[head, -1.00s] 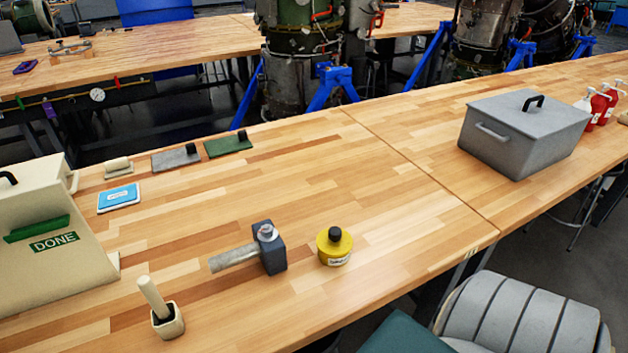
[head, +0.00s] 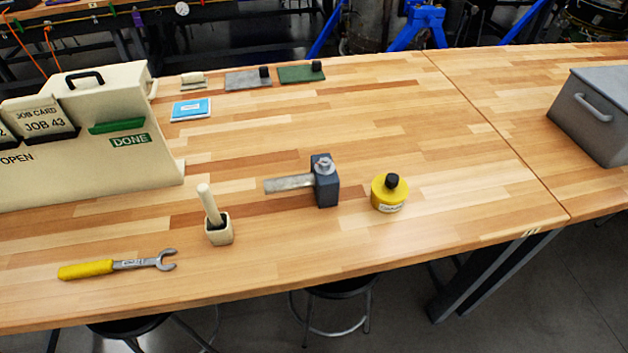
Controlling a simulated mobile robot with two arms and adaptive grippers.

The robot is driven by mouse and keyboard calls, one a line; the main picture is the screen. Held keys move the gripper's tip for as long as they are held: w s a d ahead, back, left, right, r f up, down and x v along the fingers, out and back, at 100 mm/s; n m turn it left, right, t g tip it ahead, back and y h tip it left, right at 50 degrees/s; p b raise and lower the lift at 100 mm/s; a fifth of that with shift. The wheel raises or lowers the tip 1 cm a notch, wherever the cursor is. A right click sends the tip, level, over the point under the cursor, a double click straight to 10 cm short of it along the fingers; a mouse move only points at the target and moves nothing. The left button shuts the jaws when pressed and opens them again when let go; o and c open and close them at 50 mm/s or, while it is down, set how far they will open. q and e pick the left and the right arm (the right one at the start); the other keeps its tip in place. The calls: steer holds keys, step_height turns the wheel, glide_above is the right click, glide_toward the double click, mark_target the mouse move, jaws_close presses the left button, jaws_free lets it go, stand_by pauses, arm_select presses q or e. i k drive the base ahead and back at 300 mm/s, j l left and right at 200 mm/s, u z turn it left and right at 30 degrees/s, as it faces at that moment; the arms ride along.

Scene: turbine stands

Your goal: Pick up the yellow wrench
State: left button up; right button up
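The yellow wrench (head: 118,266) lies flat on the wooden table (head: 300,240) in the head view, at the lower left near the front edge. Its yellow handle points left and its grey open-ended jaw points right. Nothing covers it. Neither of my grippers shows in the head view.
A cream holder with a stick (head: 218,230) stands right of the wrench. A grey hammer-like tool (head: 325,184) and a yellow pot (head: 388,196) stand farther right. A cream job card box (head: 100,160) stands behind the wrench. A grey lidded box (head: 590,120) is at the right edge.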

mark_target(99, 268)
steer(key=u, duration=1.6)
